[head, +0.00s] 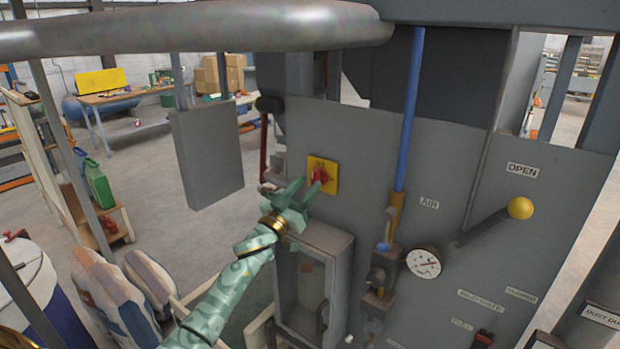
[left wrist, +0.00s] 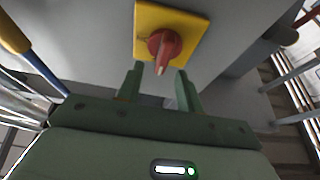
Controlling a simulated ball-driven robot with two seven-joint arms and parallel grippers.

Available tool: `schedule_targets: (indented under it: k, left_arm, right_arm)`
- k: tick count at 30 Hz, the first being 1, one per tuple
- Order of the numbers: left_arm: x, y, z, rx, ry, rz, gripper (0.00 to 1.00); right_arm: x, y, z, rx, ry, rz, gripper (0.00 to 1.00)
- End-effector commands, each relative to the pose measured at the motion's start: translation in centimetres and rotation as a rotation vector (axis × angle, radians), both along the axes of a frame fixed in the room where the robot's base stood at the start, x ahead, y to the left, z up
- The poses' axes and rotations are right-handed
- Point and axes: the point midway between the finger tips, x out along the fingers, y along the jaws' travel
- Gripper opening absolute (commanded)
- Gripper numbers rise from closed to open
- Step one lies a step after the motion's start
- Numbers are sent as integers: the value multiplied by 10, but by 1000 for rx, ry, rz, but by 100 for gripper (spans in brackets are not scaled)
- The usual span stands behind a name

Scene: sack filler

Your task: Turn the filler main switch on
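The main switch is a red rotary knob (head: 319,175) on a yellow square plate (head: 330,185), mounted on the grey panel of the filler. In the left wrist view the red knob (left wrist: 164,45) shows on its yellow plate (left wrist: 190,22), just ahead of the fingers. My left gripper (head: 300,190) is at the panel, just left of and below the knob. Its fingers (left wrist: 160,84) are apart with nothing between them, and the knob's handle points toward the gap. I cannot tell whether they touch it. My right gripper is not in view.
Right of the switch are a blue pipe (head: 410,110), a pressure gauge (head: 424,262) and a lever with a yellow ball (head: 520,208). A grey box with a window (head: 312,280) sits below the switch. A grey hanging panel (head: 207,155) is at left. Filled sacks (head: 115,290) stand lower left.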

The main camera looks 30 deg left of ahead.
Motion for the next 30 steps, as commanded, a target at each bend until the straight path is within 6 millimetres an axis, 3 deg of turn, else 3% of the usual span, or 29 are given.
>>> schedule_targets:
  k: [6,15,19,20,30]
  left_arm:
    - [21,-1,9,-1,0,2,36]
    - [24,-1,9,1,1,1,36]
    - [23,-1,9,1,1,1,3]
    - [23,-1,9,1,1,1,0]
    - [23,-2,9,28,-1,1,0]
  right_arm:
    - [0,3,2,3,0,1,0]
    - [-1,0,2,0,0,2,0]
    - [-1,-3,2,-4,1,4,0]
    - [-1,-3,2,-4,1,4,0]
    - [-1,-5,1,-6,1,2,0]
